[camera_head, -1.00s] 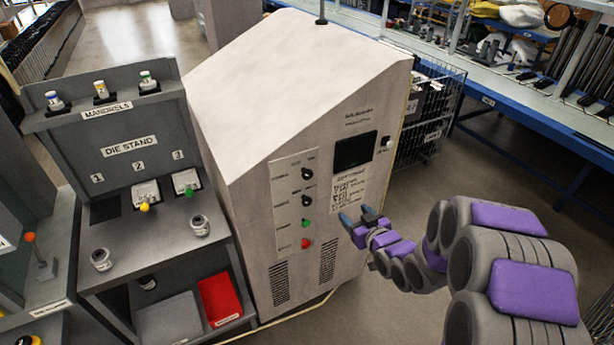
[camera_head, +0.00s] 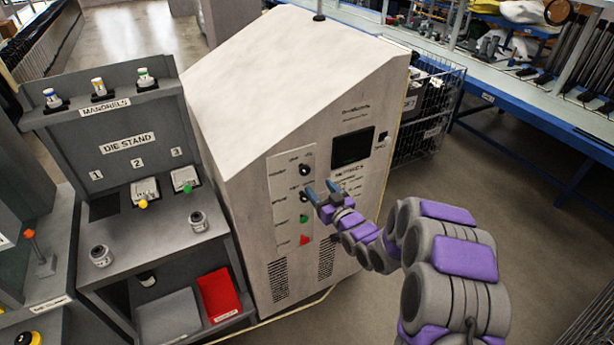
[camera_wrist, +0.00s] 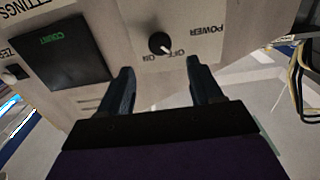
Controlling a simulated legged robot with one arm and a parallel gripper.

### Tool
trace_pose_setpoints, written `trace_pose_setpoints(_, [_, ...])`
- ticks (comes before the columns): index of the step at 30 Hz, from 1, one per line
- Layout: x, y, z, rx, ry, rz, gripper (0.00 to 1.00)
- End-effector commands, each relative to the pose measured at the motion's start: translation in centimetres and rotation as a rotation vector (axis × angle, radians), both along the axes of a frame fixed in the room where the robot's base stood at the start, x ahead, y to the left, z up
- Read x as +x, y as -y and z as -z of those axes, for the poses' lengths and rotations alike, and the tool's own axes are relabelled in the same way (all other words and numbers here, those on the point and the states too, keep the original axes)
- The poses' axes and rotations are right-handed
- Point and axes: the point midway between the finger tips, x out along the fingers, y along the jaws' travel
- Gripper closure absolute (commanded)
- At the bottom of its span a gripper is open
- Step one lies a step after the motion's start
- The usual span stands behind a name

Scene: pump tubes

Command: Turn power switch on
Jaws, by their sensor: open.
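The power switch is a round black knob (camera_wrist: 160,43) with a white pointer line, on a pale panel in the wrist view. POWER, OFF and ON labels beside it appear upside down. The pointer slants down and right in that picture, towards the OFF lettering. My gripper (camera_wrist: 160,68) is open and empty, its two dark fingers apart, with the knob lying between and beyond the fingertips. In the head view, my gripper (camera_head: 321,190) is in front of the cabinet's control panel (camera_head: 285,215), by the two black knobs. Contact with the panel cannot be told.
The machine cabinet (camera_head: 250,150) has a dark screen (camera_head: 352,147), also in the wrist view (camera_wrist: 62,50). A green button (camera_head: 304,218) and a red button (camera_head: 305,239) sit below the knobs. The die stand (camera_head: 130,170) is left; a wire cage (camera_head: 432,110) stands right. Cables (camera_wrist: 300,70) hang at the wrist view's right.

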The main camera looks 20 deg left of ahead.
Motion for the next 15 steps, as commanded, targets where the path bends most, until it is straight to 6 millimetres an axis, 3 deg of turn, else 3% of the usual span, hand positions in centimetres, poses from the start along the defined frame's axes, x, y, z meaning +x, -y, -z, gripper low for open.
trace_pose_setpoints(9, [3.1,-4.3,0.3,-0.006,0.001,-0.002,0.35])
trace_pose_setpoints(15, [4.6,-6.0,0.3,-0.007,0.002,-0.002,0.35])
